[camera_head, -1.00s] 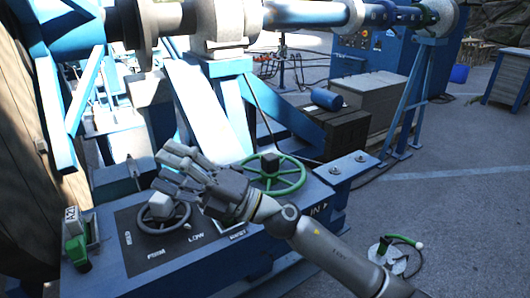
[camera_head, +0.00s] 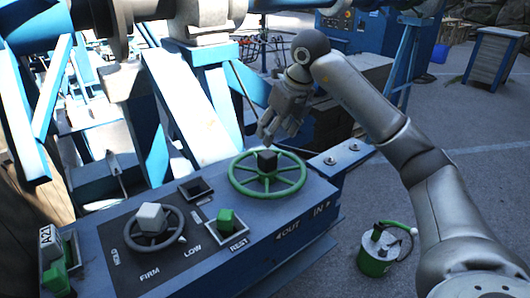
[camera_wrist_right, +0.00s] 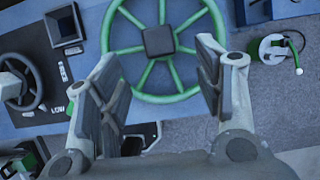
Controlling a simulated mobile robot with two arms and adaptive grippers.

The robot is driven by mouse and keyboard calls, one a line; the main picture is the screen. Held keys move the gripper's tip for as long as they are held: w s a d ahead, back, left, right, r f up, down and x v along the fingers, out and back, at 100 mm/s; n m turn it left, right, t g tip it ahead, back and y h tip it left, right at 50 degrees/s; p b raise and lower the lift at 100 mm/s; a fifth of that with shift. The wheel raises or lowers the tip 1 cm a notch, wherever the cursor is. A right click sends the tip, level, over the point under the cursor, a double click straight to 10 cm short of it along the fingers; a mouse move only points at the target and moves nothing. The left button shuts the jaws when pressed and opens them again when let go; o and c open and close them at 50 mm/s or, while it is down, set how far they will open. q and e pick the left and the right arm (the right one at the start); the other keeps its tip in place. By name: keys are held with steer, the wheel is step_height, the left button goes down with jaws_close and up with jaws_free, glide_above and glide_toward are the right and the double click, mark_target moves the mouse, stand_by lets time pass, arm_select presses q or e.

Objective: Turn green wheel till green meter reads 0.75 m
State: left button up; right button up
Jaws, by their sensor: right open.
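The green wheel (camera_head: 268,181) lies flat on the right part of the blue console, with a dark square hub (camera_head: 267,160) and several spokes. My right gripper (camera_head: 275,132) is above its far side, fingers pointing down, apart from the rim. In the right wrist view, the open right gripper (camera_wrist_right: 157,78) has its two fingers spread, with the green wheel (camera_wrist_right: 143,82) and its dark hub between and beyond them. Nothing is between the fingers. No readable green meter shows. My left gripper is not in view.
The blue console (camera_head: 225,270) also carries a grey wheel (camera_head: 155,240) with a pale knob and a green block (camera_head: 227,221) by REST. A green-and-white canister (camera_head: 378,252) stands on the ground at right. Blue struts (camera_head: 190,110) rise behind; open pavement (camera_head: 480,190) lies right.

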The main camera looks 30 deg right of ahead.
mark_target(267, 153)
steer(key=p+x, duration=0.2)
steer(key=x, duration=0.8)
steer(key=shift+f+p, duration=0.2)
steer(key=shift+p, duration=0.1)
steer(key=shift+c, duration=0.3)
jaws_close()
steer(key=shift+a, duration=0.1)
